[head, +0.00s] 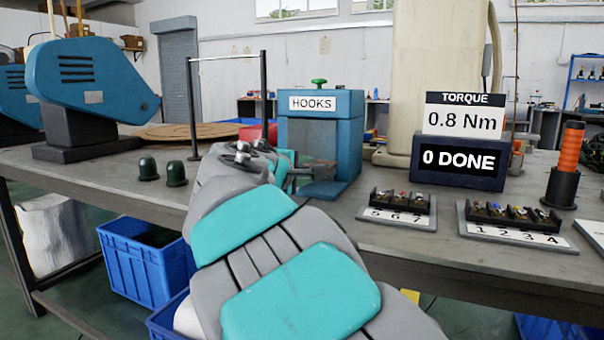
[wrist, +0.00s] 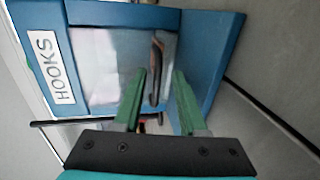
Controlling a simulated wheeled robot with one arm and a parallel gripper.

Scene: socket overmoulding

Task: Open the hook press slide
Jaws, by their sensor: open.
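The hook press is a blue box (head: 348,135) labelled HOOKS with a green knob on top, standing on the bench. A greyish, see-through slide panel (head: 318,140) covers its front; it also shows in the wrist view (wrist: 105,70). A dark brownish bar handle (wrist: 156,72) stands out from the panel. My gripper (wrist: 161,82) is open, its two green fingers on either side of the handle's lower part in the picture. I cannot tell whether they touch it. In the head view my arm partly hides the gripper (head: 293,174) beside the press's lower left front.
A thin metal frame (head: 264,95) and two dark green knobs (head: 176,173) stand left of the press. Small part trays (head: 400,222) lie to the right, with a torque display (head: 459,168) behind them. Bare bench lies just right of the press.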

